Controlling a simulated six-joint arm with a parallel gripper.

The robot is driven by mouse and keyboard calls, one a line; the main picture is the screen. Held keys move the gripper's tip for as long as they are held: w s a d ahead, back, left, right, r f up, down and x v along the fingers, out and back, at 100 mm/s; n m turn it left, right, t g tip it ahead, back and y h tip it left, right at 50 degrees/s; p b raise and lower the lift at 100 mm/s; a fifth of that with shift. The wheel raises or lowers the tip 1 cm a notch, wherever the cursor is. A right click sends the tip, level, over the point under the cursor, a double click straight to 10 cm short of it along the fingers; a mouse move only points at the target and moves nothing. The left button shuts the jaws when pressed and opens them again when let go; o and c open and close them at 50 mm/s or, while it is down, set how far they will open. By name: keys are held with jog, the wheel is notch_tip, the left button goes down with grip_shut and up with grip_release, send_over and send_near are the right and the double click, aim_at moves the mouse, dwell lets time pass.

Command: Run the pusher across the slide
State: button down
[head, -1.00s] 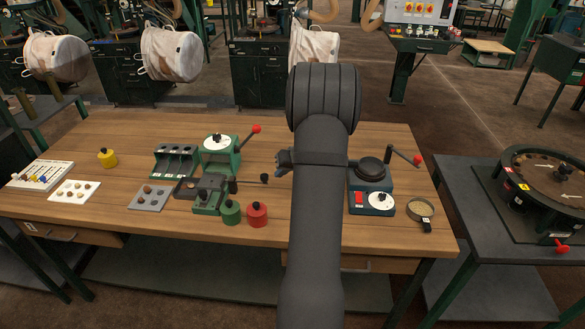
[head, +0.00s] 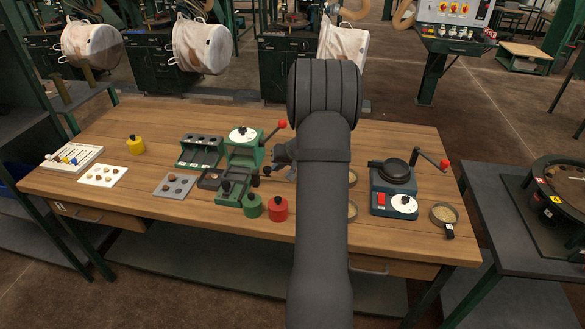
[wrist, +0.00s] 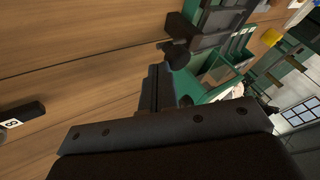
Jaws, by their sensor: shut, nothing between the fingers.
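The green slide device (head: 231,192) stands mid-table, with a dark grey slide block (head: 210,180) on its left. What looks like the pusher is a short rod ending in a round black knob (head: 266,171) on the device's right; the knob also shows in the wrist view (wrist: 177,54). My gripper (head: 280,154) is shut and empty, just right of the knob and partly hidden by my arm. In the wrist view its fingertips (wrist: 160,72) lie right beside the knob; I cannot tell whether they touch.
A green press (head: 243,148) with a red-knobbed lever stands behind the device. A green tin (head: 252,206) and a red tin (head: 278,209) stand in front. A dial machine (head: 393,188) and a dish (head: 444,214) are at right.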

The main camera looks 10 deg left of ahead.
jog(key=shift+a, duration=0.45)
jog(key=s+d+r, duration=0.1)
jog(key=d+r, duration=0.7)
jog(key=d, duration=0.1)
jog(key=shift+s+d, duration=0.2)
jog(key=shift+f, duration=0.1)
jog(key=s+a+r+x, duration=0.1)
jog(key=a+x, duration=0.1)
jog(key=x, duration=0.9)
